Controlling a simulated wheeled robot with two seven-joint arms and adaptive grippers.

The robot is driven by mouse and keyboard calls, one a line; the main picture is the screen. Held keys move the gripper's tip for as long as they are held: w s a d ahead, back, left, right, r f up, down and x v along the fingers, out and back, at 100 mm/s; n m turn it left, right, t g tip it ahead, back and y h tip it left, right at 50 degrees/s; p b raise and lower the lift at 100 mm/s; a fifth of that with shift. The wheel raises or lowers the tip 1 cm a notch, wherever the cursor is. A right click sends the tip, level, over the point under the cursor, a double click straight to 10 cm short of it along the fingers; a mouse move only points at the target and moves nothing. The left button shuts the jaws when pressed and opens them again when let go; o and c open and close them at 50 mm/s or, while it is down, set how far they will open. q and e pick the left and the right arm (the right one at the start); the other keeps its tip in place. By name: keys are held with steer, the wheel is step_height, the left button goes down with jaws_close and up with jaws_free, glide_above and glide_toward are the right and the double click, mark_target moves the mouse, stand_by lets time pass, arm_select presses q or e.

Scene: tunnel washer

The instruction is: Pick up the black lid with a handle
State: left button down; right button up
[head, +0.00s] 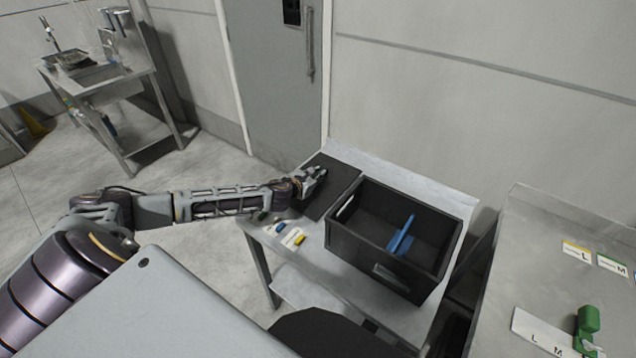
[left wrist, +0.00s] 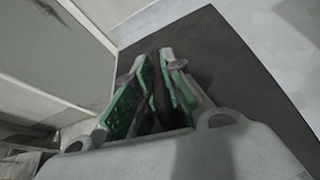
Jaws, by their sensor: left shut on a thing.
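The black lid (head: 330,183) lies flat on the steel table, left of the black crate. In the left wrist view its dark flat surface (left wrist: 220,70) fills much of the middle and right. My left gripper (head: 318,172) is over the lid, and in the wrist view its green-lined fingers (left wrist: 160,85) are shut on a dark strip between them, which appears to be the lid's handle. The fingers hide most of the handle. My right gripper is in neither view.
The black crate (head: 345,245) holds a blue tool (head: 402,235). Small blue, white and yellow items (head: 291,237) lie at the table's front left edge. A second steel table (head: 540,260) with a green object (head: 588,320) and labels stands right. A wall and door are behind.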

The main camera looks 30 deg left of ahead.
arm_select(q)
steer(key=shift+r, duration=0.15)
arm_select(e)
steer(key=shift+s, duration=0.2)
